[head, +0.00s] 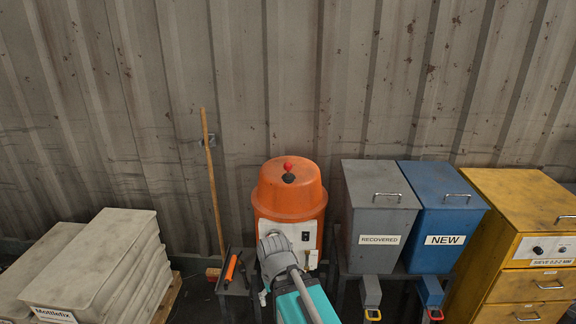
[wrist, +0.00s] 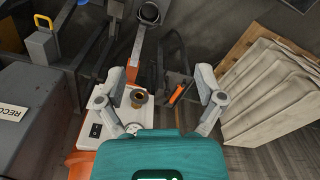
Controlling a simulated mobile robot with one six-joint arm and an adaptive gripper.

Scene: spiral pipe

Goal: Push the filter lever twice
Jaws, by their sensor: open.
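An orange domed machine (head: 289,200) stands against the wall. A small red knob on a dark base (head: 288,166) sits on top of its dome; it may be the filter lever, but I cannot tell for certain. The machine's pale front panel (head: 303,238) has a dark switch plate and is partly covered by my arm. In the wrist view the panel (wrist: 83,130) shows a brownish round fitting (wrist: 138,97). My gripper (wrist: 162,92) is open and empty, its fingers spread wide near the panel. The red knob is outside the wrist view, and the fingertips are unclear in the head view.
A grey bin marked RECOVERED (head: 378,215) and a blue bin marked NEW (head: 444,225) stand right of the machine, beside a yellow drawer cabinet (head: 520,205). An orange-handled tool (head: 231,268) lies left on a dark stand. Stacked grey bags (head: 95,255) and a wooden pole (head: 211,180) are farther left.

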